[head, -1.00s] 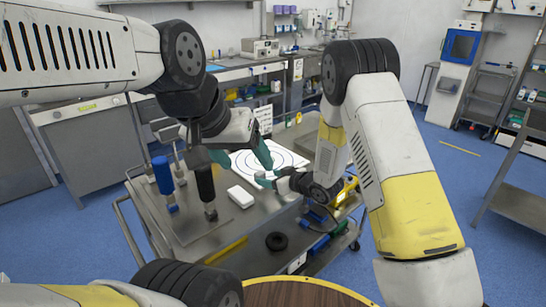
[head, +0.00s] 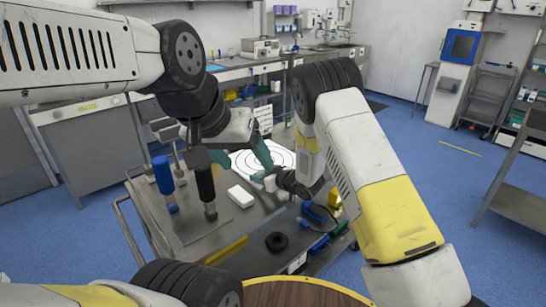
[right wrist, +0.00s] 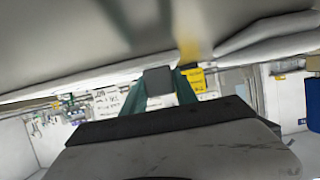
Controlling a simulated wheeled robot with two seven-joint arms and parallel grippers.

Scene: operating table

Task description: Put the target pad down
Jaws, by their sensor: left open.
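The target pad (head: 284,158) is white with dark concentric rings. It appears to lie flat at the far end of the metal cart, partly hidden behind my grippers. My left gripper (head: 247,166) has its teal fingers spread apart at the pad's near left side, with nothing seen between them. My right gripper (head: 266,181) is at the pad's near edge. In the right wrist view its teal fingers (right wrist: 160,92) stand apart with a grey block-like shape between them. I cannot tell whether they grip it.
A white block (head: 241,196) lies on the cart (head: 215,232) near the grippers. Blue (head: 163,180) and black (head: 206,188) upright handles stand at the left.

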